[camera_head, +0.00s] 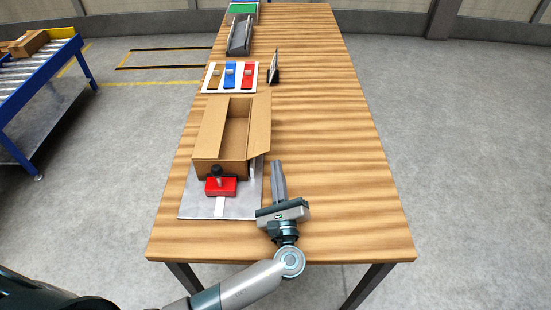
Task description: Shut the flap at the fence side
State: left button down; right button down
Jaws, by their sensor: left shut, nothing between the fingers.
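An open cardboard box (205,168) stands on a grey metal plate (190,205) near the table's front left. Its right flap (260,135) stands outward from the box's right side. Its left flap (212,128) leans at the left of the opening. A small pale upright part (252,170) shows beside the box's lower right; I cannot tell if it is the fence. My left gripper (278,165) is shut and empty, just right of the plate and near the box's front right corner, apart from the right flap. My right gripper is out of view.
Behind are a white tray with coloured strips (231,78), a small dark stand (273,67) and a grey chute (239,37). The wooden table (335,130) is clear on the right.

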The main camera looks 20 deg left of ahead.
pick_arm(q)
jog(key=x, duration=0.9)
jog(key=shift+w, duration=0.15)
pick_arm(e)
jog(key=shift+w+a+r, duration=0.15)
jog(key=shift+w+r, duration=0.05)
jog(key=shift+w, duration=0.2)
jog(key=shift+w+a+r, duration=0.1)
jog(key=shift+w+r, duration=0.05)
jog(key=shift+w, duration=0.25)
pick_arm(q)
jog(key=shift+a+r, duration=0.1)
jog(key=shift+a, duration=0.2)
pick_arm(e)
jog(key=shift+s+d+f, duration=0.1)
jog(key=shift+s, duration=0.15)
